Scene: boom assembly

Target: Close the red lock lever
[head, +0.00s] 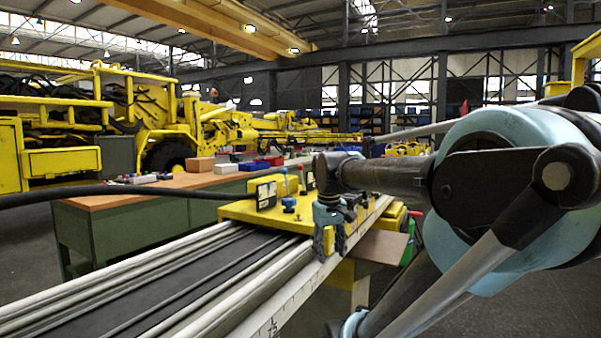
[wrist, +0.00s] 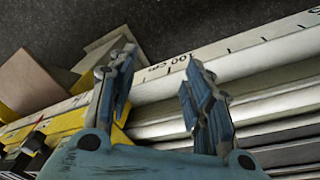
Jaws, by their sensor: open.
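My gripper (head: 331,232) hangs fingers-down at the near edge of the yellow carriage (head: 240,211) on the rail. In the wrist view my gripper (wrist: 160,78) is open, with nothing visible between its two blue-grey fingers; the rail's scale edge lies beyond them. The carriage carries a blue knob (head: 289,202), black parts and a yellow block. I cannot pick out the red lock lever with certainty in either view. My gripper and arm hide part of the carriage's right side.
A pale rail (head: 170,275) with a centimetre scale runs diagonally. A green workbench (head: 120,232) with boxes stands behind it. A black cable (head: 130,190) crosses at the left. In the wrist view a brown panel (wrist: 35,84) lies beside the rail, with dark floor beyond.

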